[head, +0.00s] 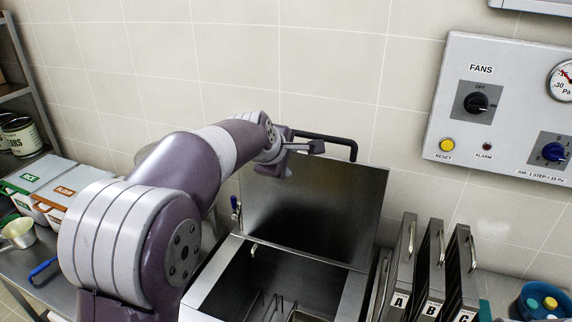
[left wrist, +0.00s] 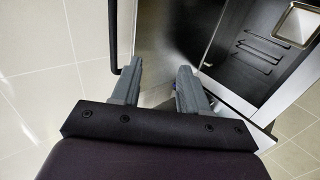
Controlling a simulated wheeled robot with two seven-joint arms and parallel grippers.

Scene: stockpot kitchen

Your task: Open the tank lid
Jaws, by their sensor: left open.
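The tank lid (head: 320,205) is a stainless plate that stands raised, nearly upright, at the back of the open tank (head: 290,280) in the head view. Its black bar handle (head: 340,139) is at the top edge. My left gripper (head: 312,147) is beside the handle, near the lid's top edge. In the left wrist view the left gripper (left wrist: 160,70) has its fingers apart with nothing between them. The handle (left wrist: 112,40) shows outside the left finger, not between the fingers. My right gripper is in neither view.
Upright panels marked A, B and C (head: 433,270) stand right of the tank. A control panel (head: 500,110) is on the tiled wall. Lidded bins (head: 50,187) and a blue-handled tool (head: 42,268) are on the left. A blue bowl (head: 540,302) is at the lower right.

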